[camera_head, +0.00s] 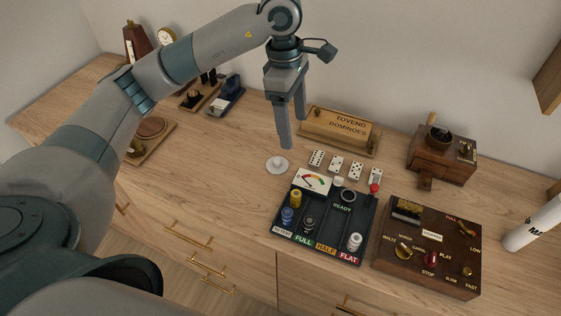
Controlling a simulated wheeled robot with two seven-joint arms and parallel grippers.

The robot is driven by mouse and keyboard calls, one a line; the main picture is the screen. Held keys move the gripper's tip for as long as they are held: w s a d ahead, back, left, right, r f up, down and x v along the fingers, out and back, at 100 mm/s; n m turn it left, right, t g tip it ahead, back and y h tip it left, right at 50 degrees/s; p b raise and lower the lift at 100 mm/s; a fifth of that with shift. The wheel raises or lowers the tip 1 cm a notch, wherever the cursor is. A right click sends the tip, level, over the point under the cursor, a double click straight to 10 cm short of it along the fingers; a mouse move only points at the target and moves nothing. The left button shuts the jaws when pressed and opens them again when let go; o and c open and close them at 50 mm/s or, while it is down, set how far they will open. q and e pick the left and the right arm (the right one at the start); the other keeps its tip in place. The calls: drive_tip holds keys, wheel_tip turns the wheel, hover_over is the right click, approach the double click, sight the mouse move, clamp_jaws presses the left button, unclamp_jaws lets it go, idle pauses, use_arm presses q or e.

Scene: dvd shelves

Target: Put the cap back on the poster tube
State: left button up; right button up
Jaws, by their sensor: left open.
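A small white disc with a raised knob (277,164), which looks like the cap, lies flat on the wooden top left of the dark tray. A white poster tube (536,225) with dark lettering is at the right edge, partly cut off by the frame. I cannot tell whether its visible end is open. My left gripper (291,132) is open and empty, its fingers pointing down above and slightly right of the disc, apart from it. My right gripper is out of view.
A dark tray of batteries with a meter (312,181) stands in front of the disc. Several dominoes (336,163) and a wooden domino box (339,130) lie to the right. A wooden control box (428,248) and a grinder (441,157) stand between disc and tube.

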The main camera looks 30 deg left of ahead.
use_arm(q)
drive_tip(key=r+y, duration=0.1)
drive_tip(key=y, duration=0.1)
hover_over(279, 161)
drive_tip(key=shift+r, duration=0.1)
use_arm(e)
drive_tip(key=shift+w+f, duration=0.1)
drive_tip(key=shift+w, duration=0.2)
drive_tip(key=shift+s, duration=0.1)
use_arm(q)
wheel_tip(279, 161, down, 11)
drive_tip(key=p, duration=0.3)
drive_tip(key=shift+f+p, duration=0.2)
drive_tip(key=shift+p, duration=0.15)
drive_tip(key=shift+f, duration=0.45)
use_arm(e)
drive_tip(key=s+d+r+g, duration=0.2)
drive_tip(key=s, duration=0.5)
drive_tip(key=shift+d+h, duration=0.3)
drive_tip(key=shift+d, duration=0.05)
